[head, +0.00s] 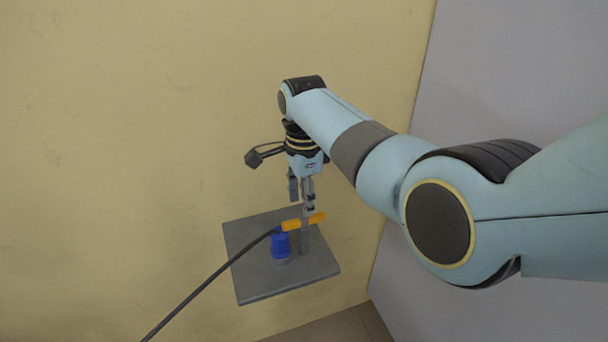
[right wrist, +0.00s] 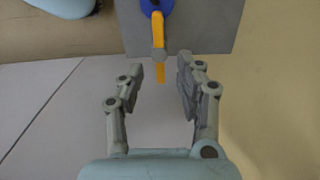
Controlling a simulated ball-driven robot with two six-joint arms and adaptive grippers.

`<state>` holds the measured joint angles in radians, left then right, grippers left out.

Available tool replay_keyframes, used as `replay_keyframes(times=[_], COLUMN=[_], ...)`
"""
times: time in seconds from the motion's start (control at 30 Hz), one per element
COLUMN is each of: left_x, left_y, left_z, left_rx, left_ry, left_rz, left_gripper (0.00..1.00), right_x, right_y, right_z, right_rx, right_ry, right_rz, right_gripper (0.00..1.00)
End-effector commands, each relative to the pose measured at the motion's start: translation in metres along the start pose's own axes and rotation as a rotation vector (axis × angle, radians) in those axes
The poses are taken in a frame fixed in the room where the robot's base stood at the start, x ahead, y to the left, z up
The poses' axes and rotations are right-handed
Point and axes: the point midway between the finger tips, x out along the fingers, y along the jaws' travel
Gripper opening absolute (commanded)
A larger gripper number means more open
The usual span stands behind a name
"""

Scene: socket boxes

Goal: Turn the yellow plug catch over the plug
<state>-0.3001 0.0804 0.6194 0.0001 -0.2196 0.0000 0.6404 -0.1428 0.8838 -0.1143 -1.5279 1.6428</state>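The yellow plug catch (head: 303,222) is a short bar on a grey post, reaching over the blue plug (head: 280,246) in the head view. The plug stands in a round socket on a grey plate (head: 245,286), with a black cable leaving it to the lower left. My right gripper (head: 301,203) is just above the catch in the head view. In the right wrist view its fingers (right wrist: 158,82) are apart and empty, and the catch (right wrist: 158,32) lies ahead of the gap between them, with the blue plug (right wrist: 146,5) at the top edge. My left gripper is not in view.
The black cable (head: 205,283) hangs down to the lower left.

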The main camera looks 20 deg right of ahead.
Motion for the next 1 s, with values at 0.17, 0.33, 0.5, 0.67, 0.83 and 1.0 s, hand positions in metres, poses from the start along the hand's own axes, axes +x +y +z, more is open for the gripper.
replay_keyframes(times=[0.17,0.33,0.5,0.67,0.83,1.0], left_x=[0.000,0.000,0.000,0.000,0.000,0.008], left_y=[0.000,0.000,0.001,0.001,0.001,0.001], left_z=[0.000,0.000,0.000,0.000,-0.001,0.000], left_rx=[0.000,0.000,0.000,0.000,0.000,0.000], left_ry=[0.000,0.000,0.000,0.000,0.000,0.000], left_rz=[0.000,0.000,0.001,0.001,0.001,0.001], left_gripper=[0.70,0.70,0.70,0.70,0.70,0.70], right_x=[-0.040,-0.062,-0.070,-0.070,-0.069,-0.042], right_y=[-0.001,-0.001,0.000,0.000,0.000,0.015], right_z=[0.000,-0.001,-0.001,0.000,0.000,-0.002], right_rx=[0.000,0.000,0.000,0.000,0.000,0.001], right_ry=[0.000,0.001,0.001,0.001,0.001,0.002], right_rz=[-0.004,-0.002,-0.001,0.000,0.000,0.034], right_gripper=[0.36,0.36,0.36,0.36,0.36,0.36])
